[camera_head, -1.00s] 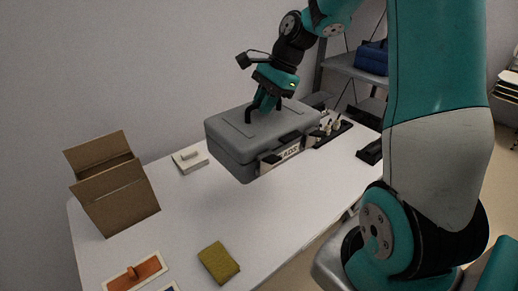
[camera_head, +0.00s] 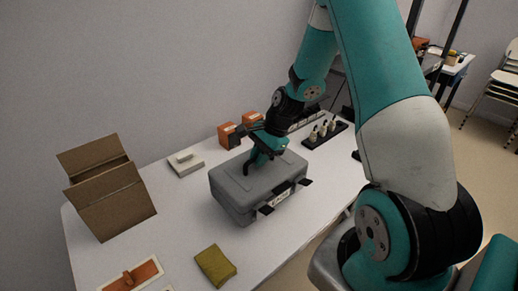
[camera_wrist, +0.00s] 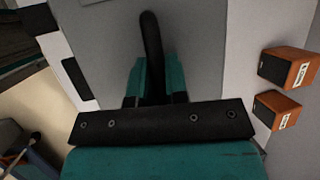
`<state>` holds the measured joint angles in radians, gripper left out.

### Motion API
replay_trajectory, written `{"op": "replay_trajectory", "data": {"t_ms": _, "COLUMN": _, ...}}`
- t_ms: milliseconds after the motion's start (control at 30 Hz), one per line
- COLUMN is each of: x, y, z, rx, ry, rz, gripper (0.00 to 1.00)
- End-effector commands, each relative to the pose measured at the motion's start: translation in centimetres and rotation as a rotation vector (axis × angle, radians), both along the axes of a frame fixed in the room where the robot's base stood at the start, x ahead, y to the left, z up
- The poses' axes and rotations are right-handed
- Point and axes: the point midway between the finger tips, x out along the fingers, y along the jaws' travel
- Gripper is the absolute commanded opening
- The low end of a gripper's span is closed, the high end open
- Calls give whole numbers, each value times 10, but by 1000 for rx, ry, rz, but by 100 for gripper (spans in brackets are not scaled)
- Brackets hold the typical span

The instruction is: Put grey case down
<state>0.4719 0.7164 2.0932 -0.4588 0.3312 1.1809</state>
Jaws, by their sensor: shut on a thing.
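The grey case (camera_head: 232,193) is at the middle of the white table (camera_head: 185,235) in the head view, lying flat with its latches on the near side. It looks to be on the table or very close to it; its underside is hidden. My gripper (camera_head: 252,166) is above the case, shut on its top handle. In the wrist view, the fingers (camera_wrist: 152,85) close around the dark handle (camera_wrist: 151,35), with the case's grey lid (camera_wrist: 105,45) beneath.
An open cardboard box (camera_head: 115,200) stands at the left. A white box (camera_head: 186,162) and orange speakers (camera_head: 227,136) are behind the case. A black tray with bottles (camera_head: 325,134) is to its right.

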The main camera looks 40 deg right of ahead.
Motion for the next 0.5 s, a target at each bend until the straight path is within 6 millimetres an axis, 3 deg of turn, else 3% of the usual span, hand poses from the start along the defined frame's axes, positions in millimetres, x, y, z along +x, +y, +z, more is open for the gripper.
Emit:
{"op": "replay_trajectory", "data": {"t_ms": 200, "x": 1, "y": 0, "z": -23, "rx": 2, "ry": -1, "rz": 1, "gripper": 0}}
{"op": "replay_trajectory", "data": {"t_ms": 500, "x": 1, "y": 0, "z": -25, "rx": 1, "ry": -4, "rz": 1, "gripper": 0}}
